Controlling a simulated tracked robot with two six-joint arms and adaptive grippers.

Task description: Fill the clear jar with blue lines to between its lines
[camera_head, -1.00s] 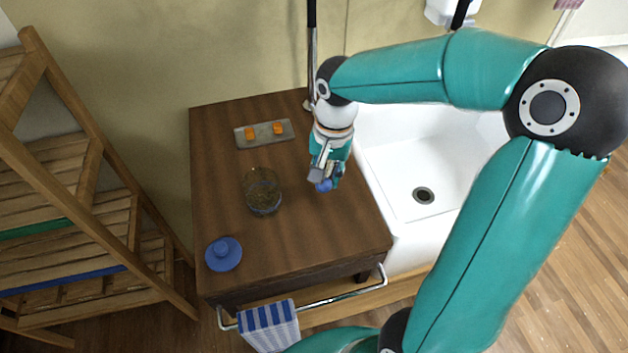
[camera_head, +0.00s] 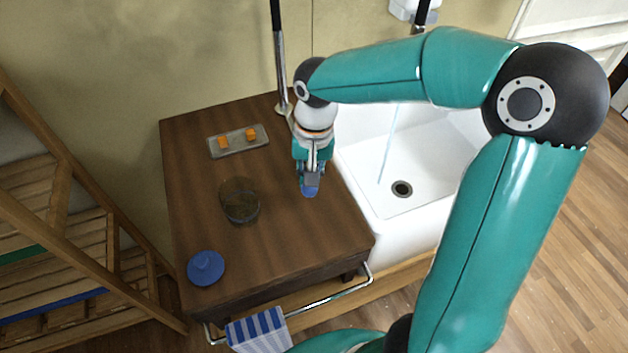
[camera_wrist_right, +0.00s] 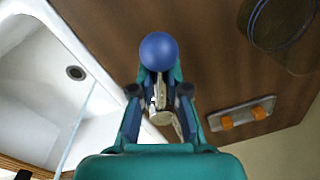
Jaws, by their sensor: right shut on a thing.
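The clear jar (camera_head: 239,206) stands open on the brown wooden top, left of my right gripper. Its blue lines show only faintly, and I cannot make out a water level in it. The jar is partly in the wrist view (camera_wrist_right: 283,30) at the upper right. My right gripper (camera_head: 310,183) points down over the right part of the top, shut on a metal piece with a blue ball knob (camera_wrist_right: 158,52). A thin water stream (camera_head: 387,150) falls into the white sink (camera_head: 425,165), away from the jar. My left gripper is not in view.
A blue lid (camera_head: 206,267) lies at the top's front left. A grey tray with two orange pieces (camera_head: 239,141) lies behind the jar. A striped towel (camera_head: 258,330) hangs on the front rail. A wooden rack (camera_head: 60,200) stands left. A chrome pipe (camera_head: 280,70) rises at the back.

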